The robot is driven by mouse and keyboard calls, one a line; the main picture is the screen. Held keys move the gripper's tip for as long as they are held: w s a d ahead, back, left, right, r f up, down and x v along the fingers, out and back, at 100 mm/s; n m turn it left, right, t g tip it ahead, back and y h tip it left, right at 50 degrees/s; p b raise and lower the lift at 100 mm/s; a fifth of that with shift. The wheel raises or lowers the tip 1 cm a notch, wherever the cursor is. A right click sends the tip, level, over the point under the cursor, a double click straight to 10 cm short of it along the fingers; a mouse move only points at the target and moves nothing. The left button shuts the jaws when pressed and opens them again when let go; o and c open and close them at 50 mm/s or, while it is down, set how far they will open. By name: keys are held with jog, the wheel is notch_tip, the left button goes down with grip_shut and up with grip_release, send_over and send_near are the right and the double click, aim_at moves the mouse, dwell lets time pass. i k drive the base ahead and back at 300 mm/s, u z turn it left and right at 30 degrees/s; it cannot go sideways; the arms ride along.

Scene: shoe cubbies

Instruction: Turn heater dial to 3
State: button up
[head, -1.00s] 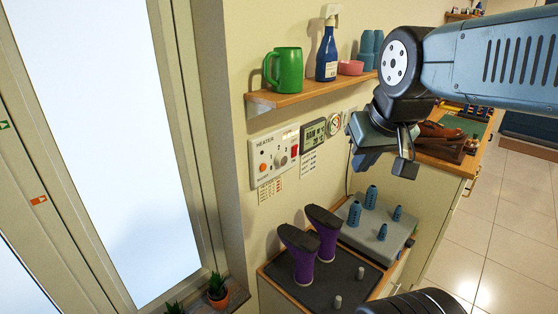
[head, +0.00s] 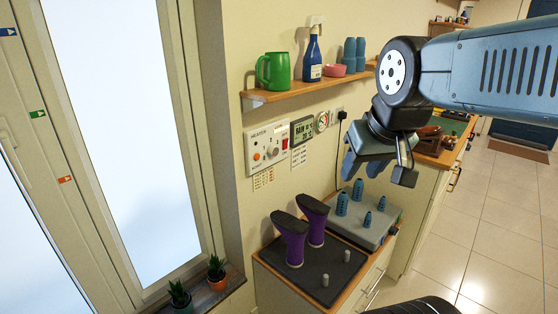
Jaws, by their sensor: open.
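The heater panel (head: 266,147) is a white box on the wall below the shelf, in the head view. It carries a grey round dial (head: 272,152), an orange button or lamp at its left and a red switch at its right. The numbers around the dial are too small to read, so its setting is unclear. My gripper (head: 372,172) hangs at the right of the panel, well apart from it, with its fingers pointing down. It is open and nothing shows between its fingers.
A wooden shelf (head: 300,89) above the panel holds a green mug (head: 274,71), a blue spray bottle (head: 312,55) and a pink bowl (head: 334,70). Below stand purple boots (head: 293,242) on a dark mat and a grey peg rack (head: 366,226). Potted plants (head: 217,270) sit on the sill.

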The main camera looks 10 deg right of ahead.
aim_at(273, 150)
jog(key=u, duration=1.6)
jog(key=k, duration=1.35)
jog(key=z, duration=1.05)
jog(key=i, duration=1)
jog(key=u, duration=0.05)
